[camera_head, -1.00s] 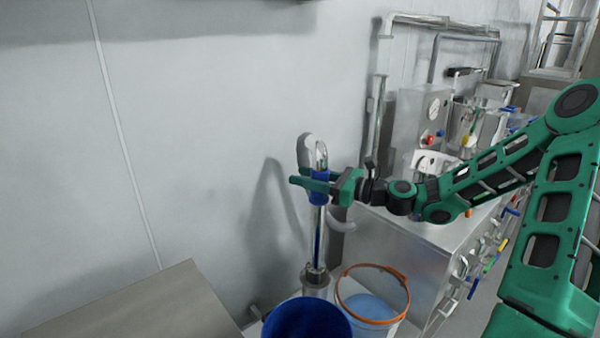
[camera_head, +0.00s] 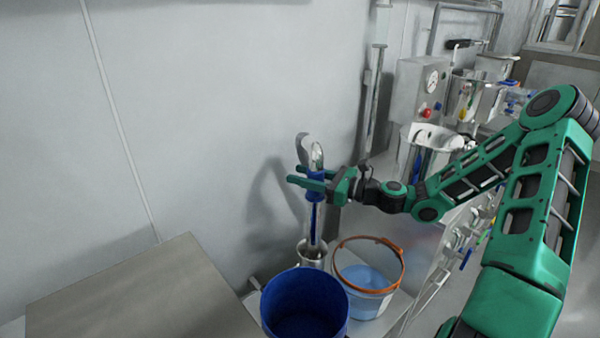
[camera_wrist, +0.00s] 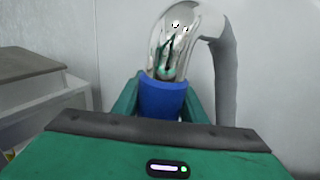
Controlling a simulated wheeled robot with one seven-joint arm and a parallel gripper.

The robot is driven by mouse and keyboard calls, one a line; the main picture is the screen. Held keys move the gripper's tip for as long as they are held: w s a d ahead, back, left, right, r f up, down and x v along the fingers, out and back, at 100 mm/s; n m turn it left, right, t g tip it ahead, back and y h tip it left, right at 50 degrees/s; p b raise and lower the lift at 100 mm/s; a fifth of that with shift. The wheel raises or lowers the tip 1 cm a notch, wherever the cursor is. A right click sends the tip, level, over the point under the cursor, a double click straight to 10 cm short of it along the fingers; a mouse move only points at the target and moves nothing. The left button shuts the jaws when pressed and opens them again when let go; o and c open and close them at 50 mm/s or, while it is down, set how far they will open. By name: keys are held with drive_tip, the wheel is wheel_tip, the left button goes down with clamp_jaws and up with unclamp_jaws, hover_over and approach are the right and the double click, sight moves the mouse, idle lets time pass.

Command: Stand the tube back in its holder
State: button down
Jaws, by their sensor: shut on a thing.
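My gripper (camera_head: 311,182) is shut on the blue sleeve and holds the tube roughly upright. In the wrist view the blue sleeve (camera_wrist: 163,98) sits between my green fingers, with the shiny tube end and grey hose above it. The holder (camera_head: 312,250) is a metal cup behind the blue bucket. The tube's lower end is at or inside the cup's mouth; its tip is hidden, so I cannot tell how deep it is.
A blue bucket (camera_head: 304,312) stands in front of the holder. A clear bucket with an orange rim (camera_head: 369,242) stands to its right. A grey table (camera_head: 140,300) is at lower left. The wall is close behind; steel equipment (camera_head: 425,90) stands at right.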

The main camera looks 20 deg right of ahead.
drive_tip(key=c, duration=1)
unclamp_jaws()
drive_tip(key=shift+a, duration=0.1)
drive_tip(key=shift+f, duration=0.1)
drive_tip(key=v, duration=1)
drive_tip(key=shift+s+d, duration=0.2)
drive_tip(key=shift+d, duration=0.15)
